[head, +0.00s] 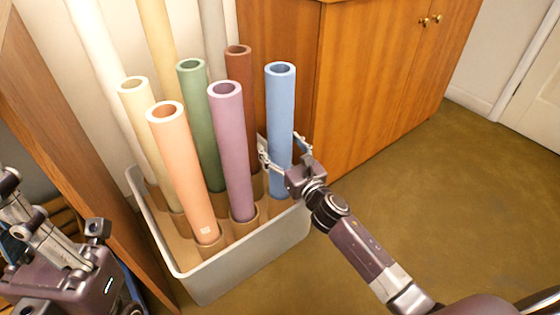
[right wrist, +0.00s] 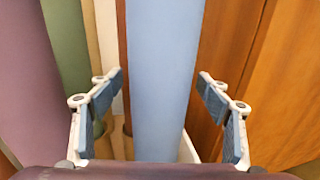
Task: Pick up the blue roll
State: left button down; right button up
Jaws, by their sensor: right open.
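The blue roll (head: 280,98) stands upright at the right end of a pale bin, its lower end inside. My right gripper (head: 282,143) is open, with one finger on each side of the roll at about mid-height. In the right wrist view the blue roll (right wrist: 164,50) runs between the two open fingers (right wrist: 160,78), with a gap on both sides. My left gripper (head: 55,225) is at the lower left, away from the rolls; its jaw state is unclear.
The bin (head: 235,278) also holds a purple roll (head: 233,150), a green roll (head: 200,130), an orange roll (head: 185,175), a brown roll (head: 239,80) and paler ones, close together. A wooden cabinet (head: 365,80) stands just behind right. Floor (head: 450,190) is clear at right.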

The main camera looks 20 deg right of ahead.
jog(key=c, duration=1.2)
jog(key=shift+r, duration=0.15)
jog(key=shift+c, duration=0.9)
